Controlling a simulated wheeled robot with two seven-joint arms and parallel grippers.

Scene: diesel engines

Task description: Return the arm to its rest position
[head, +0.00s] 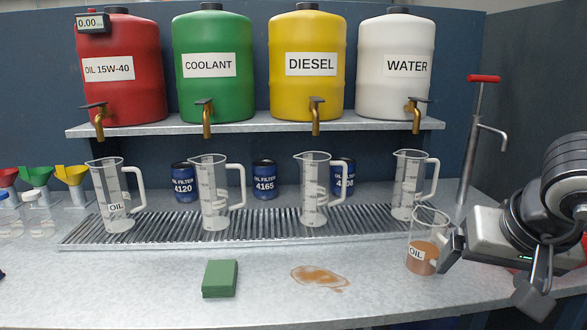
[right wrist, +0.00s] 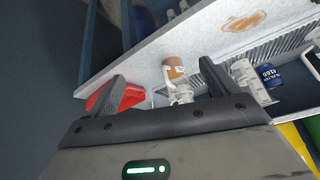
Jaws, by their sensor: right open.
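My right gripper (head: 492,277) is at the right side of the head view, above the counter's right end. It is open, with nothing between its fingers. Its left finger appears beside a clear beaker labelled OIL (head: 422,258) holding brown liquid, which stands upright on the counter. I cannot tell whether they touch. In the right wrist view the open fingers (right wrist: 163,74) spread wide, and the brown-filled beaker (right wrist: 174,68) shows beyond them. My left gripper is not in view.
Clear jugs (head: 215,195) stand along the metal grate (head: 265,228). A pump with red handle (head: 484,79) stands behind my right arm. A green block (head: 220,278) and a brown spill (head: 320,277) lie on the counter (head: 150,285). Tanks (head: 208,85) line the shelf above.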

